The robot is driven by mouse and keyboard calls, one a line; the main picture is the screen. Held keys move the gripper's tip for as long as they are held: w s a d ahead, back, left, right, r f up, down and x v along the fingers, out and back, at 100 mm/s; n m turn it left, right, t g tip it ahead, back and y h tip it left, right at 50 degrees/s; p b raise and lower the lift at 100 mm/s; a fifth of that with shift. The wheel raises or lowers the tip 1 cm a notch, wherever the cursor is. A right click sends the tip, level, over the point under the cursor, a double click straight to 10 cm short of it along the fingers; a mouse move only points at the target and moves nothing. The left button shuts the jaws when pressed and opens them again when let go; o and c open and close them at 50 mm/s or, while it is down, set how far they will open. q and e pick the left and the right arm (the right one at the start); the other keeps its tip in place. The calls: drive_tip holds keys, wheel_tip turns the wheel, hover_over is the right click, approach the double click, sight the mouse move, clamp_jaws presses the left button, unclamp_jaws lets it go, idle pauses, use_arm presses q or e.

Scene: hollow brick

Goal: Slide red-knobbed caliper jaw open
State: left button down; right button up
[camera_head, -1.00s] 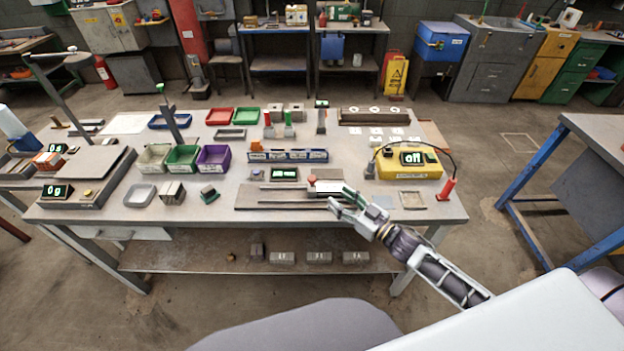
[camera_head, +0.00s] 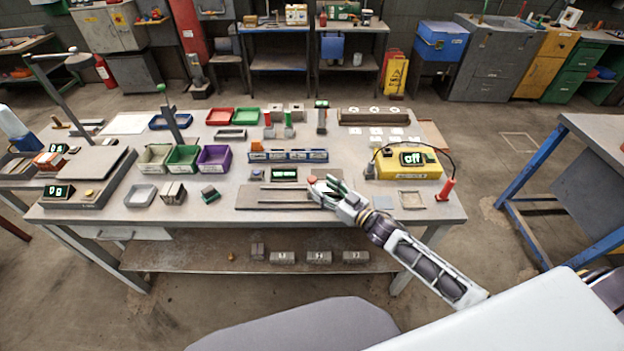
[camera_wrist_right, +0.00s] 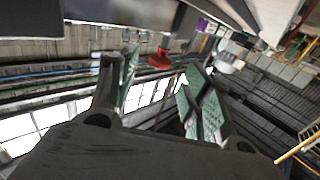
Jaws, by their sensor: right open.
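The caliper (camera_head: 262,197) lies on a dark plate near the front middle of the workbench, with its small display (camera_head: 284,174) behind it. Its red knob (camera_head: 312,179) stands up near the right end of the rail, and the red knob also shows in the right wrist view (camera_wrist_right: 160,58). My right gripper (camera_head: 326,184) is open at the knob, reaching in from the right. In the right wrist view its green-padded fingers stand either side of the knob's line, and the knob appears just beyond them. I cannot tell whether they touch it. My gripper hides part of the caliper's right side. My left gripper is out of view.
A yellow box (camera_head: 408,164) with a cable and red probe stands to the right of my gripper. A blue rack (camera_head: 288,156) is behind the display. Coloured bins (camera_head: 214,158) and a scale (camera_head: 88,178) are to the left.

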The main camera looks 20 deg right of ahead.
sight(312, 178)
drive_tip(key=shift+p+x, duration=0.3)
drive_tip(key=shift+x, duration=2.75)
clamp_jaws()
